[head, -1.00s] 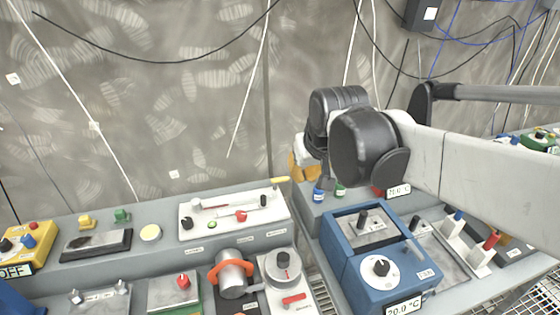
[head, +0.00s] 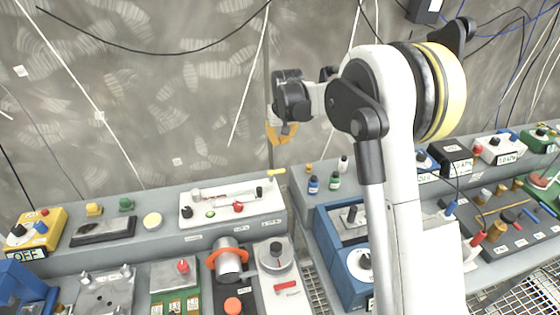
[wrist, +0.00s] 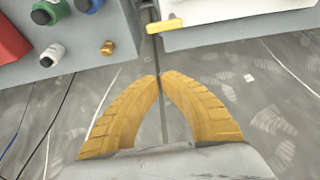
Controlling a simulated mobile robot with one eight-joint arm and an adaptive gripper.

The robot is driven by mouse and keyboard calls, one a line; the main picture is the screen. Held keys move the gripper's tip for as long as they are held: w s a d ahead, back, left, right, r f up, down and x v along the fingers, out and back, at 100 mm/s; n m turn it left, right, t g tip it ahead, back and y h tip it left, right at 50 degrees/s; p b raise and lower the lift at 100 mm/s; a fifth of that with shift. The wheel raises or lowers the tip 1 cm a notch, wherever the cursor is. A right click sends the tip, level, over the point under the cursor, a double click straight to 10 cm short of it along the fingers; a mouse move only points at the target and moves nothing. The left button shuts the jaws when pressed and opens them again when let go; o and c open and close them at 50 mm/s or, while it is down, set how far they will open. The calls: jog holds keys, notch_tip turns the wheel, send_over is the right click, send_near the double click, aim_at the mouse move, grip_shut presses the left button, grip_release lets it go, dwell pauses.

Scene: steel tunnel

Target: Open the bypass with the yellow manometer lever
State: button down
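The yellow lever (head: 277,172) sticks out from the right end of a white manometer panel (head: 230,203) on the grey console. In the wrist view the lever (wrist: 164,25) is a short yellow bar at the panel's edge, a little ahead of my fingertips and apart from them. My gripper (head: 280,133) has yellow fingers and hangs in front of the wall, above the lever in the head view. In the wrist view my gripper (wrist: 161,75) has its curved fingertips together or nearly so, with nothing held. Part of my gripper is hidden behind the wrist in the head view.
A gap separates the two consoles. A blue device (head: 355,265) sits to the right, partly behind my arm. The wall behind carries hanging cables.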

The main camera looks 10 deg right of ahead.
jog(key=shift+f, duration=0.1)
jog(key=b+x, duration=0.2)
jog(key=x, duration=0.8)
jog(key=s+b, duration=0.1)
jog(key=s, duration=0.3)
